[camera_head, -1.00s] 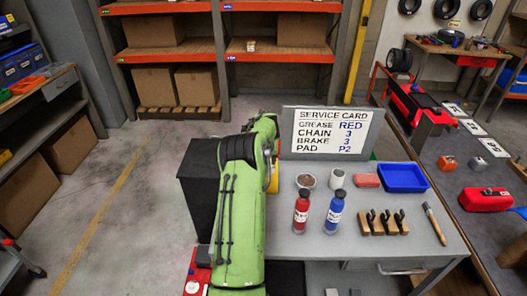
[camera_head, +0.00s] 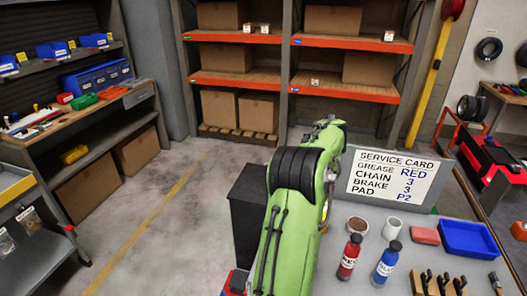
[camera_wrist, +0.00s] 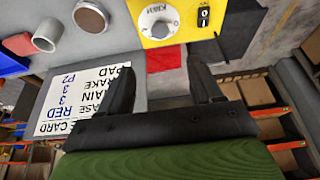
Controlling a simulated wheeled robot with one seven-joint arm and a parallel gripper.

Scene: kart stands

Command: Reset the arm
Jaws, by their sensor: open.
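My gripper (camera_wrist: 160,85) shows in the wrist view with its two dark fingers apart and nothing between them. That view is upside down relative to the head view. My green arm reaches forward over the left side of the grey table (camera_head: 338,240) in the head view and hides my gripper there. The service card (camera_head: 392,178) stands upright at the back of the table, reading grease RED, chain 3, brake 3, pad P2. It also shows in the wrist view (camera_wrist: 85,103). A yellow device with a white dial (camera_wrist: 158,22) lies beyond the fingers in the wrist view.
A black box (camera_head: 246,215) is left of my arm. Floor further left is clear.

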